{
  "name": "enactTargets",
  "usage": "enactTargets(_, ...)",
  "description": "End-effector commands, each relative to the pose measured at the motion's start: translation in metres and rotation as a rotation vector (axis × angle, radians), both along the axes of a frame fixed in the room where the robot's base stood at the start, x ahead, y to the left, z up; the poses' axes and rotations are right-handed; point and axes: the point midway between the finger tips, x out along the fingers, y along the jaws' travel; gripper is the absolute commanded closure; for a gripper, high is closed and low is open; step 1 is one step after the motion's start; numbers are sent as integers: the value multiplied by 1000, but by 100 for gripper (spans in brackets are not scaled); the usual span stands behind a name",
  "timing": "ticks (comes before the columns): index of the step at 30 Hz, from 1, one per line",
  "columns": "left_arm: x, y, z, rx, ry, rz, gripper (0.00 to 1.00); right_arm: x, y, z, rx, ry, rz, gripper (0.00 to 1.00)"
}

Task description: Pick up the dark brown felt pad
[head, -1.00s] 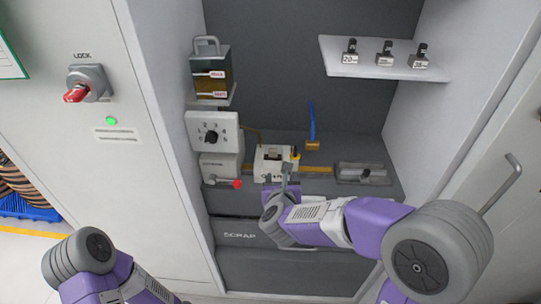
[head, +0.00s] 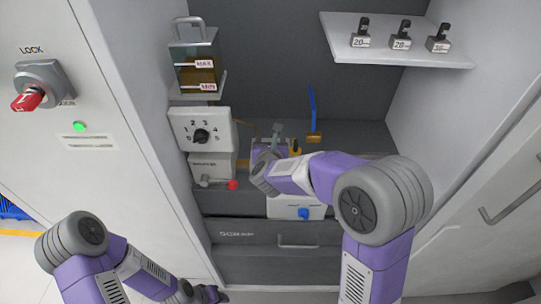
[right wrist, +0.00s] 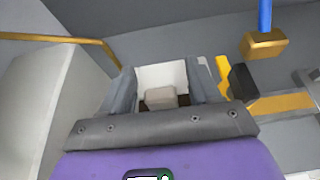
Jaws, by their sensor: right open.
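My right gripper (head: 277,135) reaches into the cabinet over the bench, above the white device there. In the right wrist view its two grey fingers (right wrist: 165,85) stand apart, with a pale beige block (right wrist: 160,97) and a white surface (right wrist: 163,75) showing between them. A narrow dark brown patch (right wrist: 186,104) shows beside the beige block; it may be the felt pad, but the gripper body hides most of it. I cannot tell whether the fingers touch anything. My left gripper (head: 208,294) is low at the bottom edge, small and unclear.
A blue-handled tool (head: 313,115) stands behind my right gripper. A dial box (head: 203,131) and a red knob (head: 233,185) are to the left. A white box with a blue knob (head: 304,213) is below my right forearm. A shelf (head: 400,52) with several weights overhangs at right.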

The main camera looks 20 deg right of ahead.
Motion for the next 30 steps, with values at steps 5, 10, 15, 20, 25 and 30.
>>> enactTargets(5, 0, 0, 0, 0, 0, 0, 57, 1, -1, 0, 0, 0, 0, 38)
enactTargets(10, 0, 0, 0, 0, 0, 0, 57, 1, -1, 0, 0, 0, 0, 55)
enactTargets(15, 0, 0, 0, 0, 0, 0, 57, 1, 0, 0, 0, 0, 0, 81)
enactTargets(20, 0, 0, 0, 0, 0, 0, 57, 1, 0, 0, 0, 0, 0, 95)
enactTargets(25, 0, 0, 1, 0, 0, 0, 57, 1, 0, 2, 0, -1, 0, 95)
enactTargets(30, 0, 0, 12, 0, 0, 0, 57, 2, 0, 26, 2, -5, 0, 95)
